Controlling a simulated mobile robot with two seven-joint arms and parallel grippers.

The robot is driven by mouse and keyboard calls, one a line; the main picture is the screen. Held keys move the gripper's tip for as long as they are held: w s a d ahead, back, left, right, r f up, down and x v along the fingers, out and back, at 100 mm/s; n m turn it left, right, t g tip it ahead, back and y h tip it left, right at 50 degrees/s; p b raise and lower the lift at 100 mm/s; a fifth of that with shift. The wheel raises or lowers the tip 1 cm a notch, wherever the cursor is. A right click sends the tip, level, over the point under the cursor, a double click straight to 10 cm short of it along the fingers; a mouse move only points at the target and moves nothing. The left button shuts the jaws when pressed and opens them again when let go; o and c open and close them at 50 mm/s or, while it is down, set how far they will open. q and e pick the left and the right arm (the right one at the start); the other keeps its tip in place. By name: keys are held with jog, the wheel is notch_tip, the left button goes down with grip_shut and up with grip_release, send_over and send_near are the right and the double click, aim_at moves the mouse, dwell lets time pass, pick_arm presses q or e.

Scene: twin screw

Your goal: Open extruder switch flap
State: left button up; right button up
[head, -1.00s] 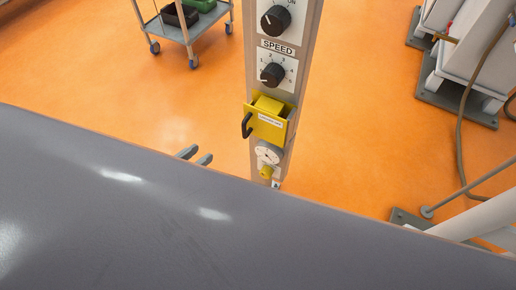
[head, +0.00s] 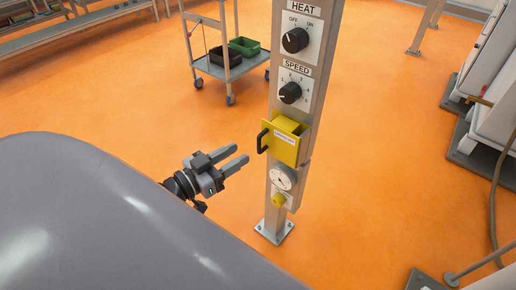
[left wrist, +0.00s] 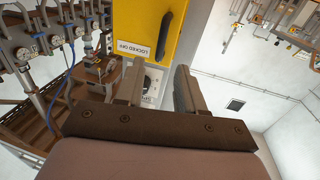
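The yellow switch flap (head: 286,147) is on the grey metal post, below the SPEED knob. It has a black handle (head: 262,141) on its left side and a small white label. In the left wrist view the yellow flap (left wrist: 140,22) fills the top middle, with its black handle (left wrist: 164,36) near its right edge. It looks closed there. My left gripper (head: 241,155) is open and empty, left of the post and slightly below the handle, apart from it. In the left wrist view its two fingers (left wrist: 158,75) are spread below the handle. My right gripper is out of view.
The post carries a HEAT knob (head: 295,40) and SPEED knob (head: 290,93) above, a round gauge (head: 282,179) and yellow button (head: 278,201) below. A cart (head: 222,70) with bins stands behind. White machinery (head: 490,90) is at right. Orange floor around the post is clear.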

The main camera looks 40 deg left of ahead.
aim_at(279, 144)
pick_arm(q)
jog(key=x, duration=0.6)
jog(key=shift+w+b, duration=0.25)
jog(key=shift+b, duration=0.05)
grip_shut()
